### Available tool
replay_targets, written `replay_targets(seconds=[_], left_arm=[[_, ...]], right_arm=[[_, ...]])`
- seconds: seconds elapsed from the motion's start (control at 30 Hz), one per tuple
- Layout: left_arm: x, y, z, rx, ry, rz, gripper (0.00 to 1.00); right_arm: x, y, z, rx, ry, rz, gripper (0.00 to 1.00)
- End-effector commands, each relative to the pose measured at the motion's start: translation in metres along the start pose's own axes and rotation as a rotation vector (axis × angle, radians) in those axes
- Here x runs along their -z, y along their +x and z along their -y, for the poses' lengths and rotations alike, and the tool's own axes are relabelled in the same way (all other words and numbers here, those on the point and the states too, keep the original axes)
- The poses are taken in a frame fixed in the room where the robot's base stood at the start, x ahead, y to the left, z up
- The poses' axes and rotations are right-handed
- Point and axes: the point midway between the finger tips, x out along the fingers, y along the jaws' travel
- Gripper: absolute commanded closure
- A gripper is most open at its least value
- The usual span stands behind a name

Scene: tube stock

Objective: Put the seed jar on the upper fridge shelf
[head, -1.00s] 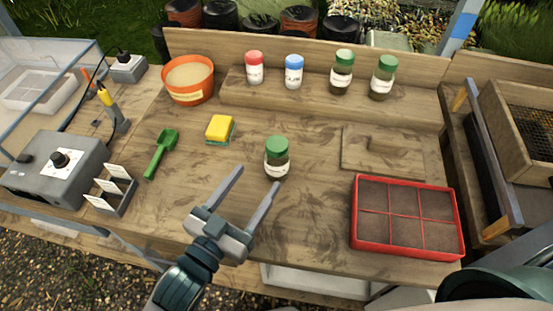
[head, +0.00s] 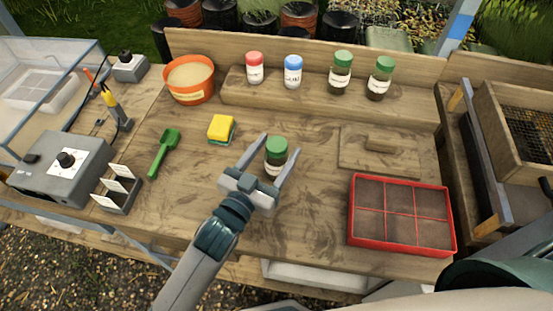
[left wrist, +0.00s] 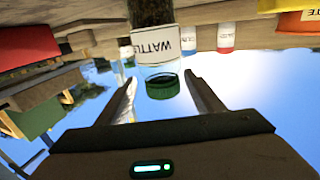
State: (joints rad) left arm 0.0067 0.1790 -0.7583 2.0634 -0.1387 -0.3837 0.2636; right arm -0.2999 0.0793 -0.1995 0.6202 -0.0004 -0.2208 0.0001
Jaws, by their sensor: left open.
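The seed jar (head: 276,158) has a green lid, dark contents and a white label, and stands upright on the bench (head: 310,215). In the left wrist view, which is upside down, the jar (left wrist: 163,85) shows a label starting "WATTL". My left gripper (head: 281,143) is open, with one finger on each side of the jar. In the left wrist view the jar's lid shows between the open fingers (left wrist: 159,78); I cannot tell whether they touch it. I recognise no fridge or fridge shelf in these views. My right gripper is not in view.
A raised ledge (head: 320,107) at the back holds red-, blue- and green-lidded jars. An orange pot (head: 190,80), yellow sponge (head: 221,128), green scoop (head: 163,152) and grey control box (head: 60,165) are left. A red tray (head: 402,245) and handled wooden panel (head: 350,160) are right.

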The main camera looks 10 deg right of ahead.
Motion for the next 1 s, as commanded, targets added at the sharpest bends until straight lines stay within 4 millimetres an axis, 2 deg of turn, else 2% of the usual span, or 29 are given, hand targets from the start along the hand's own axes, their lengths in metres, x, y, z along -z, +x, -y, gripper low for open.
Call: replay_targets(seconds=[0.17,0.4,0.6,1.0], left_arm=[[0.002,0.005,0.001,0.000,0.001,0.001,0.39],[0.007,0.032,0.004,0.000,0.001,0.001,0.39],[0.004,0.050,0.003,0.000,0.000,0.001,0.39],[0.003,0.051,0.003,0.000,0.000,0.000,0.39]], right_arm=[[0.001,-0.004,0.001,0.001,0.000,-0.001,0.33],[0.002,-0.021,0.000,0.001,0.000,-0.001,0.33],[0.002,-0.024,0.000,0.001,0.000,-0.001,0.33],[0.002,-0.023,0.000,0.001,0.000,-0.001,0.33]])
